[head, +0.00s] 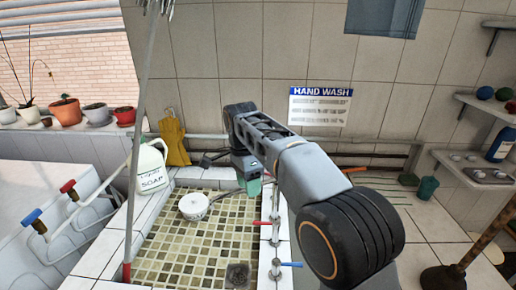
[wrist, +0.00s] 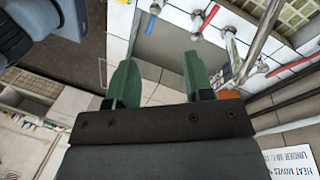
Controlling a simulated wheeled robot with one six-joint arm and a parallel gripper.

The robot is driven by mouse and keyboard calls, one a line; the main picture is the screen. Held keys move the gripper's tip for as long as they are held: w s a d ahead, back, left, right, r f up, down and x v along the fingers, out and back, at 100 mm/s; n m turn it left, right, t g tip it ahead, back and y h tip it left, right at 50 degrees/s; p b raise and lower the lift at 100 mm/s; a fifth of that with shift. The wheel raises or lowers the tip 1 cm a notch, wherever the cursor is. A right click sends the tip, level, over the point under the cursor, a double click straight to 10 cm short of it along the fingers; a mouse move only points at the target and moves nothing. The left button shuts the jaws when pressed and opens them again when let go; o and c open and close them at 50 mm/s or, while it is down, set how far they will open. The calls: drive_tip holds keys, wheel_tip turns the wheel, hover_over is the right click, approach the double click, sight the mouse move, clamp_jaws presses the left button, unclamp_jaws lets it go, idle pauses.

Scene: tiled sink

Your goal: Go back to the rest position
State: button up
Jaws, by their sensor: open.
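My gripper (wrist: 156,82) shows in the wrist view with its two green fingers apart and nothing between them. In the head view my arm reaches up and forward over the tiled sink, and the gripper's green tip (head: 254,187) shows partly behind the arm. It is above the right part of the sink basin (head: 185,250). A white round container (head: 194,206) sits in the basin, to the left of the gripper and apart from it.
A white soap jug (head: 150,168) stands on the sink's left rim. Yellow gloves (head: 174,142) hang at the back wall. Red and blue tap handles (head: 290,264) stick out at the basin's right edge. A plunger (head: 445,278) stands at the right. Shelves (head: 480,168) hold small items.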

drive_tip(key=s+d+f+n+t, duration=0.15)
drive_tip(key=d+f+n, duration=0.35)
drive_tip(key=n, duration=0.5)
drive_tip(key=s+d+f+n+t+y, duration=0.1)
drive_tip(key=s+d+t, duration=0.4)
drive_tip(key=s+d, duration=0.9)
drive_tip(key=d+f, duration=0.1)
drive_tip(key=d, duration=0.2)
drive_tip(key=shift+s+d+n, duration=0.15)
drive_tip(key=shift+s+n, duration=0.1)
drive_tip(key=shift+n, duration=0.15)
drive_tip(key=shift+c, duration=0.4)
